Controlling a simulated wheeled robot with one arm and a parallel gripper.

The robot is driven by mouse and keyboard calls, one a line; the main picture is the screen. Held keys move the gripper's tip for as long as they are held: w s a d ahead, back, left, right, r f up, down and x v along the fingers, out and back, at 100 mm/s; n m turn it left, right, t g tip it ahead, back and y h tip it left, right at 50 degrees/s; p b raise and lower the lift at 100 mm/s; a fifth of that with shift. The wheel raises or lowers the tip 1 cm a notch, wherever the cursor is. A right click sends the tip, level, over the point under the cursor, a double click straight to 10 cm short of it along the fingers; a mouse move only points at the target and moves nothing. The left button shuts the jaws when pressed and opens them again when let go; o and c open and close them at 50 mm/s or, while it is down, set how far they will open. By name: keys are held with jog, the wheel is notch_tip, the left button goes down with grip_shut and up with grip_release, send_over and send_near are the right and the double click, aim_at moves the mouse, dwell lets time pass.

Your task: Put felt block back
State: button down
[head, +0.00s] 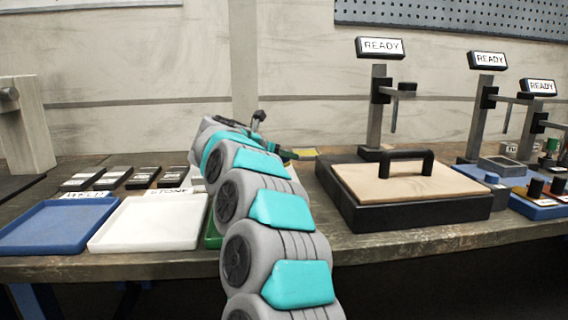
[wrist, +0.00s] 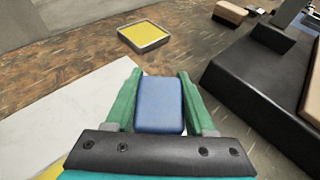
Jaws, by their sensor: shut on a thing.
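My gripper (wrist: 160,82) is shut on a blue block (wrist: 160,105) with rounded edges, held between its two green fingers in the wrist view. I cannot tell for sure whether this is the felt block. In the head view my arm hides most of the gripper and the block. A square yellow pad in a grey tray (wrist: 145,36) lies on the bench ahead of the gripper, apart from it. Its yellow edge also shows in the head view (head: 306,153). A tan block with a dark underside (wrist: 229,13) lies farther off to the right.
A black base with a tan top and black handle (head: 408,182) stands right of my arm. White tray (head: 150,222) and blue tray (head: 55,225) are on the left, with several labelled blocks (head: 100,178) behind. Posts with READY signs (head: 380,47) stand along the back.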

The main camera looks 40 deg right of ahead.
jog(key=shift+f, duration=1.45)
jog(key=shift+f, duration=0.2)
jog(key=shift+c, duration=1.3)
grip_release()
jog(key=shift+r, duration=0.1)
jog(key=shift+a+r, duration=0.1)
jog(key=shift+r, duration=0.15)
jog(key=b+v, duration=0.2)
jog(key=v, duration=0.9)
jog(key=shift+s+a, duration=0.15)
jog(key=shift+a, duration=0.25)
